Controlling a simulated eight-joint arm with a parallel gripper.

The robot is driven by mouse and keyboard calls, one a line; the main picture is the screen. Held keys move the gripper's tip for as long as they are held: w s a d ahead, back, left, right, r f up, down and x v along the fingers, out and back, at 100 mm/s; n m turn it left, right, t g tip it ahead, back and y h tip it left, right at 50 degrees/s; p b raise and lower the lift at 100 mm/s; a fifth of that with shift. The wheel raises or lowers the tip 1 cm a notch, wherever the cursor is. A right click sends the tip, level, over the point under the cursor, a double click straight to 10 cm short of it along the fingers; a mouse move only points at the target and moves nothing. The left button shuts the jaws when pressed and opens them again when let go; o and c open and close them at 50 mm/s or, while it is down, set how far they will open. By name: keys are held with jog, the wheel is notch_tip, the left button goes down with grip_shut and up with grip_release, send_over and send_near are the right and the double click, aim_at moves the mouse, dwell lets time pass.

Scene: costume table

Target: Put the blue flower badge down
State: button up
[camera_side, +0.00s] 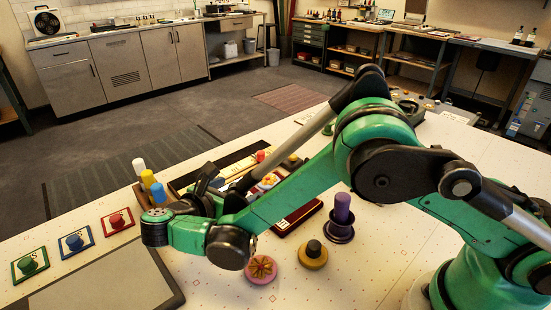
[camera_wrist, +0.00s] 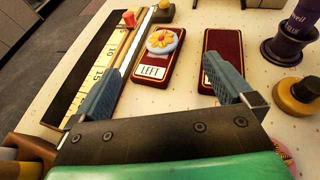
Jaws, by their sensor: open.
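In the side view my gripper (camera_side: 226,186) is low over the table and partly hides the pads.
A ruler-like strip on a dark board (camera_wrist: 92,62) lies left of the pads. Several coloured pegs (camera_side: 148,180) stand left of my gripper.

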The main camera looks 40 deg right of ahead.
jog(key=shift+a+r, duration=0.15)
jog(key=shift+r, duration=0.1)
jog(key=s+d+r+m+y, duration=0.1)
jog(key=d+r+m+y, duration=0.5)
jog(key=d+m, duration=0.1)
jog(key=s+d+m+t+y, duration=0.1)
jog(key=s+m+y, duration=0.2)
jog(key=s+m, duration=0.2)
jog(key=s+d+r+m+t+y, duration=0.1)
jog(key=s+m+y, duration=0.3)
jog(key=m, duration=0.5)
jog(key=shift+s+d+r+m+t, duration=0.25)
jog(key=shift+s+d+m+t, duration=0.15)
jog(key=shift+s+d, duration=0.4)
